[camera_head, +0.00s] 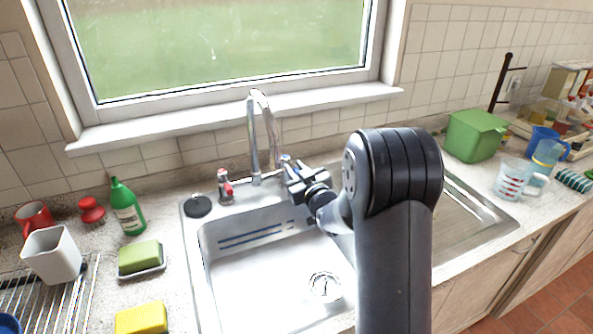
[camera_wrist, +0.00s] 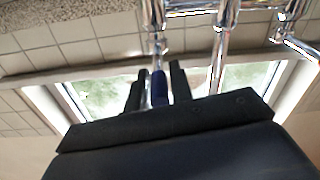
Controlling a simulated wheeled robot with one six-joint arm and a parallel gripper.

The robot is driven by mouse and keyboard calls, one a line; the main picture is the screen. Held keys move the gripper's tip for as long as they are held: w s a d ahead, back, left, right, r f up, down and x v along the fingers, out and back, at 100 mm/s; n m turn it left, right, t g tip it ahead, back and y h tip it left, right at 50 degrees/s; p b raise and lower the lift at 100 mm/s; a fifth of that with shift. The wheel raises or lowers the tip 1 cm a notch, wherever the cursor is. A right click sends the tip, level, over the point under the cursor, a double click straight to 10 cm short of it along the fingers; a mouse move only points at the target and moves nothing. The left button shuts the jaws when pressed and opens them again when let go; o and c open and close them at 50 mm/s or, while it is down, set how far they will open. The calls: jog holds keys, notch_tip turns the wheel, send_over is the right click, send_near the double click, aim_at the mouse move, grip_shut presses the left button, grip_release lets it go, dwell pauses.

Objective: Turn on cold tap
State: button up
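The cold tap (camera_head: 285,158) with a blue mark stands right of the chrome spout (camera_head: 254,140) at the sink's back edge. The red-marked hot tap (camera_head: 225,188) is left of the spout. My gripper (camera_head: 292,172) is at the cold tap, partly covering it. In the wrist view, my gripper's dark fingers (camera_wrist: 158,82) are apart, with the cold tap's blue part (camera_wrist: 160,88) between them. A narrow gap shows on the blue part's left side; contact on the right cannot be told. The spout (camera_wrist: 222,35) also shows there.
The sink basin (camera_head: 265,265) is empty below my arm. A green bottle (camera_head: 127,208), a green sponge (camera_head: 140,257) and a yellow sponge (camera_head: 141,319) are on the left counter. A green box (camera_head: 474,136) and measuring jug (camera_head: 513,180) stand at right. The window sill (camera_head: 235,117) is behind.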

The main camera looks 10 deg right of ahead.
grip_shut()
jog(key=shift+d, duration=0.15)
jog(key=shift+w+d+r+n+g+y+p, duration=0.1)
jog(key=shift+w+d+n+g+y+p, duration=0.1)
jog(key=shift+d+n+g+y, duration=0.45)
jog(key=shift+w+d+f+n+g+y+p, duration=0.1)
jog(key=shift+w+d+n+g+y+p, duration=0.1)
jog(key=shift+n+y, duration=0.85)
jog(key=shift+w+d+r+n+g+y+p, duration=0.15)
jog(key=shift+d+n+g+y, duration=0.3)
jog(key=shift+y, duration=0.85)
jog(key=shift+o, duration=1.9)
grip_release()
